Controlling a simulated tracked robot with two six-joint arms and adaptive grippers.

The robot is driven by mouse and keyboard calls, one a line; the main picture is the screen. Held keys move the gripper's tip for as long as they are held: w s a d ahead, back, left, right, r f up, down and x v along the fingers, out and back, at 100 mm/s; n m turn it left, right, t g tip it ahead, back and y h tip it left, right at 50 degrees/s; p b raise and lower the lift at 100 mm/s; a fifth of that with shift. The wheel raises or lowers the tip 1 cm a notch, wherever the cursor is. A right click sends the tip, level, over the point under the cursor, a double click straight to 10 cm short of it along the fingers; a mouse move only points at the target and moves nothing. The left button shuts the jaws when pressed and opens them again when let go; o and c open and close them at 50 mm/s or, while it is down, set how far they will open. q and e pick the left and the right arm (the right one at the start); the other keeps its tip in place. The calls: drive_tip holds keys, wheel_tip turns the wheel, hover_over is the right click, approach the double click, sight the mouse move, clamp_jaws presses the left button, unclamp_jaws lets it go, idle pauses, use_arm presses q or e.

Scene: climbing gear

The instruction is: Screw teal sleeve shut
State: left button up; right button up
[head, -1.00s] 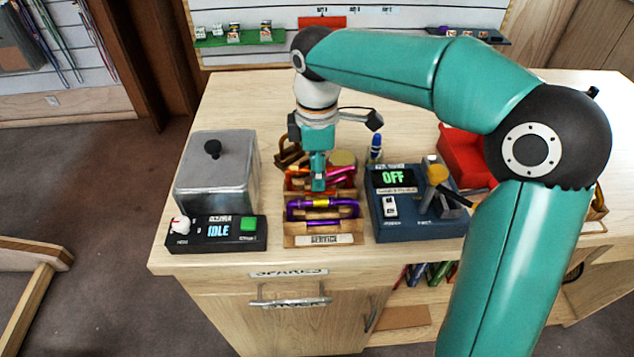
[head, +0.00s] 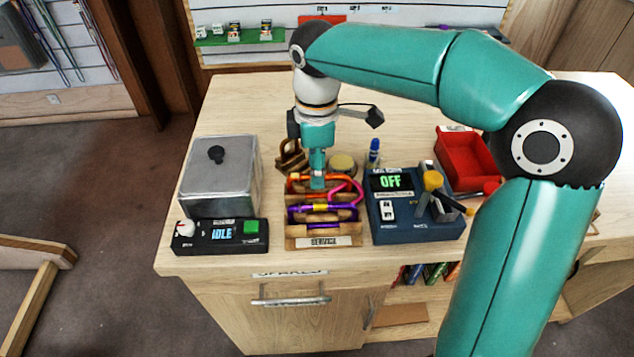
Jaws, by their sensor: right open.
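A wooden rack labelled SERVICE (head: 323,242) holds several carabiners on the counter. A purple carabiner with a yellow sleeve (head: 320,208) lies in the front slot. An orange carabiner (head: 298,179) and a pink one (head: 350,184) show behind it. My right gripper (head: 317,184) points down among the carabiners at the back of the rack. It is open, but its fingertips are small and I cannot tell if they touch a carabiner. I cannot pick out a teal sleeve; the teal gripper covers part of the orange carabiner. My left gripper is not in view.
A grey lidded box with an IDLE panel (head: 211,238) stands left of the rack. A blue device reading OFF (head: 392,182) stands close on the right. A red bin (head: 469,160) is behind it. A brass-coloured piece (head: 290,157) and a round tin (head: 342,165) sit behind the rack.

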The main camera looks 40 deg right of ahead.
drive_tip(key=shift+w+d+p, duration=0.45)
drive_tip(key=shift+w+p, duration=0.25)
drive_tip(key=shift+w, duration=0.05)
idle(0.4)
drive_tip(key=shift+f, duration=0.2)
drive_tip(key=shift+f+b, duration=1.05)
drive_tip(key=shift+f, duration=0.2)
drive_tip(key=shift+s+a+b, duration=0.3)
drive_tip(key=shift+s+a, duration=0.2)
drive_tip(key=shift+s, duration=0.25)
drive_tip(key=shift+r, duration=0.1)
